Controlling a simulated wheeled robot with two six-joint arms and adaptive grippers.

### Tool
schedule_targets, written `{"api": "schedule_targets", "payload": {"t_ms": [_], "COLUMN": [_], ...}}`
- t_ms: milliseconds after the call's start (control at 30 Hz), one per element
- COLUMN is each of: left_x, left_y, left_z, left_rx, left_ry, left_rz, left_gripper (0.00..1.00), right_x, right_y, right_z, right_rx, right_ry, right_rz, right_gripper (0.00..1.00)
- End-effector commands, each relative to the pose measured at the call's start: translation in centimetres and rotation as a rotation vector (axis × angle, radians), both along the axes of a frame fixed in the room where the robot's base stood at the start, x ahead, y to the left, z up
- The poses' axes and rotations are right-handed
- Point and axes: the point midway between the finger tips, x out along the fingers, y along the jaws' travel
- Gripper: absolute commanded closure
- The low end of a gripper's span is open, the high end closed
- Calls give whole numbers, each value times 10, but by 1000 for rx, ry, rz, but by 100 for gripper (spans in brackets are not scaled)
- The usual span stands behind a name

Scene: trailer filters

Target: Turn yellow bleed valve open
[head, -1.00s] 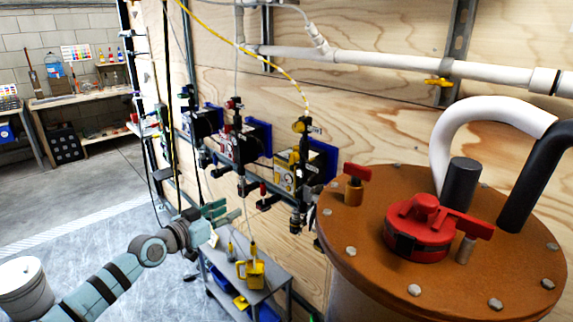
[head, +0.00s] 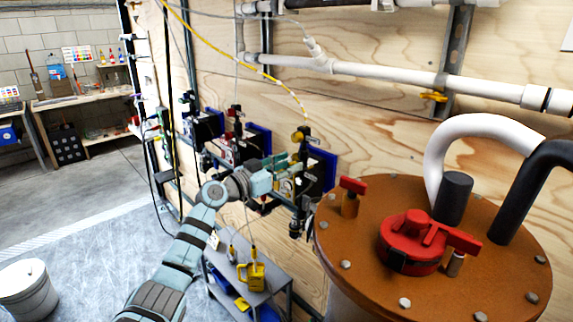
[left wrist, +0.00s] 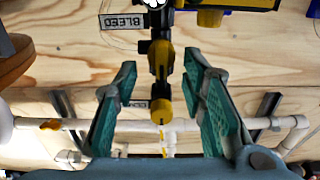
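The yellow bleed valve (left wrist: 161,62) is in the upper middle of the left wrist view, on a black fitting beside a BLEED label (left wrist: 123,22). Another yellow round part (left wrist: 161,108) lies below it in that view. In the head view a yellow knob (head: 298,136) tops the rightmost filter unit (head: 315,172). My left gripper (head: 282,168) is in front of that unit and hides part of it. In the left wrist view its teal fingers (left wrist: 161,75) are open, one on each side of the valve, with gaps to it. My right gripper is out of view.
A copper-coloured tank lid (head: 460,210) with red handles stands close on the right. Two more filter units (head: 235,145) (head: 200,122) are on the wall to the left. A grey cart (head: 275,284) with a yellow container (head: 252,276) stands below. A white pipe (head: 390,74) runs above.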

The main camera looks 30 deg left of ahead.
Motion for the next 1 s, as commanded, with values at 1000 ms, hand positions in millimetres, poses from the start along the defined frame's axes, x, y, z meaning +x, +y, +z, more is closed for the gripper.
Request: {"api": "schedule_targets", "payload": {"t_ms": [1000], "left_x": [1], "left_y": [2], "left_z": [-2], "left_rx": [-115], "left_ry": [41], "left_rz": [1], "left_gripper": [100], "right_x": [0], "right_y": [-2], "right_z": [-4], "right_rx": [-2], "right_ry": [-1], "right_rz": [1], "right_gripper": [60]}}
